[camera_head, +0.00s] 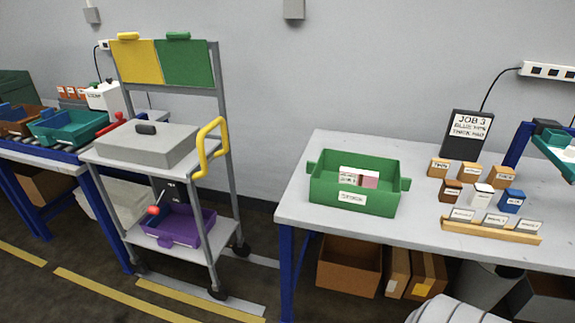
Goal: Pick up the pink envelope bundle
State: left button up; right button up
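A small pink item (370,180), which looks like the pink envelope bundle, sits inside the green bin (380,202) on the table at the right. A white printed label or card (348,175) is beside it on its left. The bin's front wall hides the lower part of both. The green bin has side handles and a white label on its front.
The grey table (308,148) also holds small boxes (482,193), a wooden card rack (490,231) and a black job sign (467,134). A cart (228,150) stands left, with a grey lidded box (150,148) and purple bin (178,226). Cardboard boxes (348,266) stand under the table.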

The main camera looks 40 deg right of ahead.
aim_at(361, 178)
jog(key=u, duration=0.15)
jog(key=i, duration=3.15)
jog(key=z, duration=3.55)
